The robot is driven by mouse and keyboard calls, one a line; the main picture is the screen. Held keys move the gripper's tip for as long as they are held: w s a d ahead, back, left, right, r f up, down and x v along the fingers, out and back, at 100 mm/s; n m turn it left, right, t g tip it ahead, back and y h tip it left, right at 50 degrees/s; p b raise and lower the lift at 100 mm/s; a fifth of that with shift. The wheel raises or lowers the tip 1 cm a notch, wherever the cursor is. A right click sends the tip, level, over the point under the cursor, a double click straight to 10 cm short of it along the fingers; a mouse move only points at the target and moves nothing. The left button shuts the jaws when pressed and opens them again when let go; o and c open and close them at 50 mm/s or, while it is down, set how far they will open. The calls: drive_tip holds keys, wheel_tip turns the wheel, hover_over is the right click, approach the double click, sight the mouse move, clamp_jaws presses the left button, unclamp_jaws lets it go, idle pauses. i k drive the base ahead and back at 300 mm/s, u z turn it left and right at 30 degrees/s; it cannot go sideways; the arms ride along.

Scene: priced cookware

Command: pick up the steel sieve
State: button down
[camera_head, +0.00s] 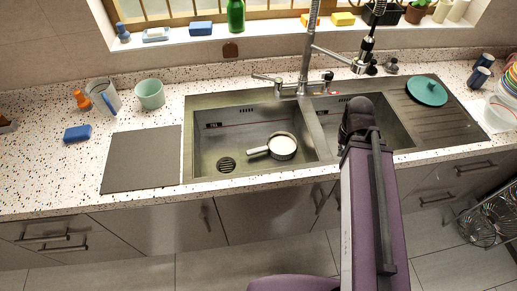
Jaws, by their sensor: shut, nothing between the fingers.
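A small round vessel with a pale inside, a metal rim and a handle pointing left, which I take for the steel sieve (282,146), lies in the left basin of the sink. Its mesh is too small to make out. My gripper (358,104) is the dark end beyond my purple arm, over the right basin. It is shut and empty, to the right of the sieve and apart from it. My arm hides part of the right basin and the counter's front edge.
The sink (197,150) has raised rims and a centre divider. A tall tap (303,70) stands behind it. A grey board (142,160), mint cup (150,94) and blue sponge (77,133) are left. The left basin is otherwise mostly clear.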

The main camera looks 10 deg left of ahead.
sight(280, 144)
drive_tip(key=u, duration=0.6)
drive_tip(key=k, duration=0.95)
drive_tip(key=z, duration=0.05)
drive_tip(key=i, duration=0.8)
